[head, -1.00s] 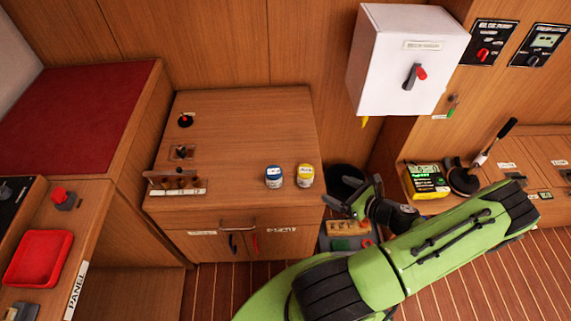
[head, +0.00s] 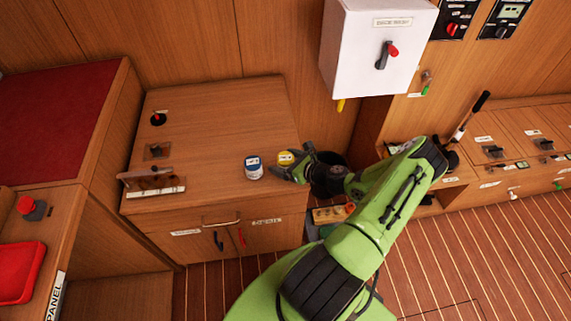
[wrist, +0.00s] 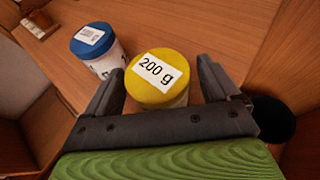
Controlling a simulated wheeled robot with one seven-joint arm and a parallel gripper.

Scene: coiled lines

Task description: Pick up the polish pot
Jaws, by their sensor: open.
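Two small pots stand side by side near the front right of the wooden cabinet top. One has a blue lid and white body (head: 253,168); it also shows in the wrist view (wrist: 98,46). The other has a yellow lid (head: 286,157) and reads "200 g" on top in the wrist view (wrist: 155,78). I cannot read which one is the polish pot. My gripper (head: 286,166) is open at the yellow pot. In the wrist view its fingers (wrist: 160,70) lie on either side of the yellow pot. I cannot tell whether they touch it. The blue pot is outside, beside the left finger.
A wooden rack (head: 152,181) stands at the cabinet's front left, with small fittings behind it. A black bin (head: 327,178) is right of the cabinet. A white switch box (head: 375,50) hangs on the wall above. The middle of the cabinet top is clear.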

